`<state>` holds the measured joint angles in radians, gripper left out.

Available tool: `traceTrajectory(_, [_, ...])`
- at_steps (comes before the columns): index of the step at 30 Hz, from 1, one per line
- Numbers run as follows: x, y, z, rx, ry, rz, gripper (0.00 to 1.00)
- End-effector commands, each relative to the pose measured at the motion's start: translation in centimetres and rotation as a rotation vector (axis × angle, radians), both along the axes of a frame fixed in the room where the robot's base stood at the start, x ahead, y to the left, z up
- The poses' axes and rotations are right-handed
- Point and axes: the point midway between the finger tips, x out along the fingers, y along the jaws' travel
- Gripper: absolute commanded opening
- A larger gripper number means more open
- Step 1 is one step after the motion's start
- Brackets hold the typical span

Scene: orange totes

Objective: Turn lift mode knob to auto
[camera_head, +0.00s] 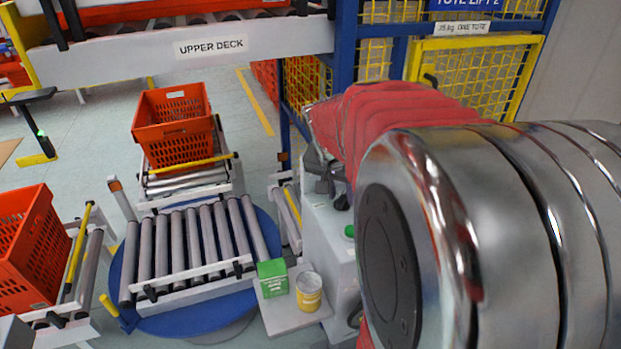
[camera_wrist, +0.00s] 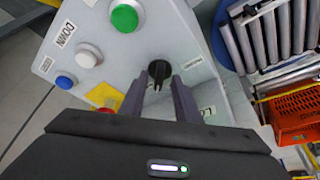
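The black lift mode knob (camera_wrist: 158,69) sits on the grey-white control panel (camera_wrist: 108,43) in the wrist view. My gripper (camera_wrist: 160,82) points at the knob with its two dark fingers apart, one on each side of the knob's lower part. I cannot tell whether the fingers touch it. A small label (camera_wrist: 193,63) lies right of the knob; its text is too small to read, so the setting is unclear. In the head view my gripper (camera_head: 322,172) is above the control box (camera_head: 325,235), partly behind my arm; the knob is hidden there.
Near the knob are a green button (camera_wrist: 124,18), a white button (camera_wrist: 88,55), a blue button (camera_wrist: 66,81) and a red button on a yellow plate (camera_wrist: 103,95). A roller turntable (camera_head: 190,245), a green box (camera_head: 273,278) and a yellow can (camera_head: 309,291) stand beside the control box.

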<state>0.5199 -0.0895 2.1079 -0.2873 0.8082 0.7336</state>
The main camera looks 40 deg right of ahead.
Motion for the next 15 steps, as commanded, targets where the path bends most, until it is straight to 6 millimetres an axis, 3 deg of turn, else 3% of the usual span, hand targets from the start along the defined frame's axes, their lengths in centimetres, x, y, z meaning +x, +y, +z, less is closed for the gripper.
traceTrajectory(7, [-0.4,0.8,2.4,-0.002,-0.003,0.001,0.3])
traceTrajectory(15, [-1.1,2.4,6.7,-0.001,-0.004,0.001,0.3])
